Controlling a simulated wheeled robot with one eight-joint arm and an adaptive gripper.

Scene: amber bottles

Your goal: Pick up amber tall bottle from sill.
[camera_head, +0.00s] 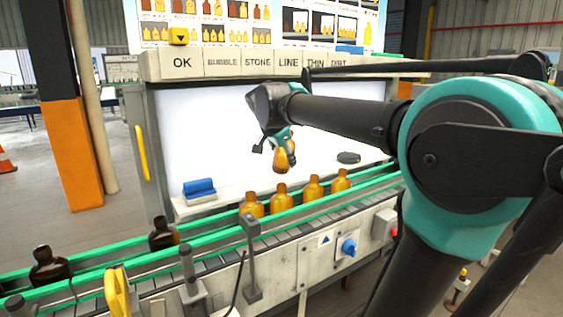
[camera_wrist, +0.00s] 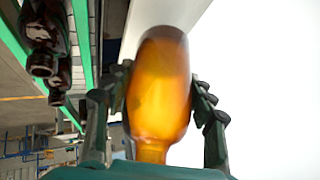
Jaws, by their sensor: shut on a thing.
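The amber tall bottle (camera_wrist: 160,85) fills the middle of the wrist view, between the two dark fingers of my gripper (camera_wrist: 155,105). My gripper is shut on it, with a finger against each side. In the head view the held bottle (camera_head: 282,158) hangs below my gripper (camera_head: 283,141), in front of the bright white panel and above the sill (camera_head: 235,202). The bottle looks clear of the sill. Its upper part is partly hidden by my gripper in the head view.
Several amber bottles (camera_head: 281,198) stand on the conveyor between green rails (camera_head: 330,190). Dark bottles (camera_head: 50,268) stand further left on it. A blue block (camera_head: 199,187) and a dark round object (camera_head: 348,157) lie on the sill. A labelled ledge (camera_head: 257,63) runs above the white panel.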

